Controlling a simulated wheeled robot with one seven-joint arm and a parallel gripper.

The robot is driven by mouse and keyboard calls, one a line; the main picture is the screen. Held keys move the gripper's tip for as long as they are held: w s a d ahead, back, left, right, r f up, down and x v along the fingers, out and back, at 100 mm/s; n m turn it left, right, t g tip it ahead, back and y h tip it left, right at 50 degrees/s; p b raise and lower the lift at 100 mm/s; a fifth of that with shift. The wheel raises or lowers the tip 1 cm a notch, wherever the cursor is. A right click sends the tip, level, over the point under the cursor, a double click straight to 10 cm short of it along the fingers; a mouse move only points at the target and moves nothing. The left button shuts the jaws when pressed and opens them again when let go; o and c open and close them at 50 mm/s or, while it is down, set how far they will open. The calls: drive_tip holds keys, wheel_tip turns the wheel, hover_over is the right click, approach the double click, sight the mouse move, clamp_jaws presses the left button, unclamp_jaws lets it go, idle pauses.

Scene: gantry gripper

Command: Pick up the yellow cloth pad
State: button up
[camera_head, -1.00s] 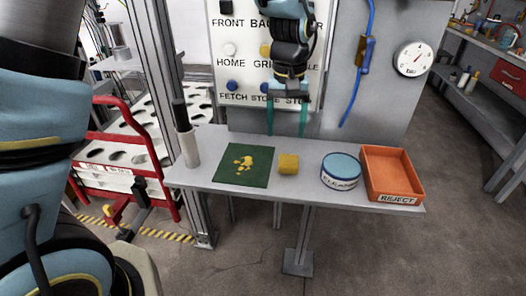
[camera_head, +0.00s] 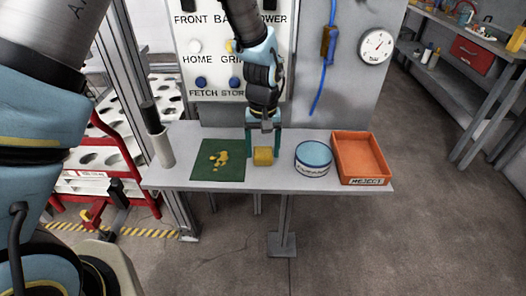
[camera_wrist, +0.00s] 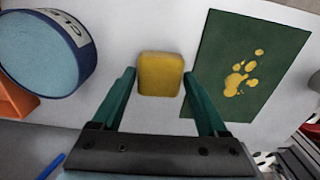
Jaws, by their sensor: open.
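The yellow cloth pad (camera_head: 263,156) is a small block-like piece on the grey shelf, between the green mat and the blue-lidded tin. My gripper (camera_head: 263,145) is low over the shelf at the pad, with its green fingers apart. In the wrist view the pad (camera_wrist: 160,74) lies ahead of and between the two open fingertips of my gripper (camera_wrist: 160,76). A gap shows on each side of the pad, and nothing is held.
A green mat (camera_head: 205,170) with yellow splotches lies left of the pad. A round blue-lidded tin (camera_head: 313,154) and an orange REJECT tray (camera_head: 343,158) stand to the right. A dark-topped cylinder (camera_head: 160,140) stands at the left end. A button panel (camera_head: 215,60) rises behind.

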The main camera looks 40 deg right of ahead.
sight(263, 152)
drive_tip(key=shift+f, duration=0.6)
drive_tip(key=c, duration=1.1)
wheel_tip(263, 152, up, 10)
drive_tip(key=b, duration=0.2)
drive_tip(key=shift+b, duration=0.35)
drive_tip(key=shift+c, duration=0.2)
drive_tip(key=o, duration=1)
drive_tip(key=c, duration=0.7)
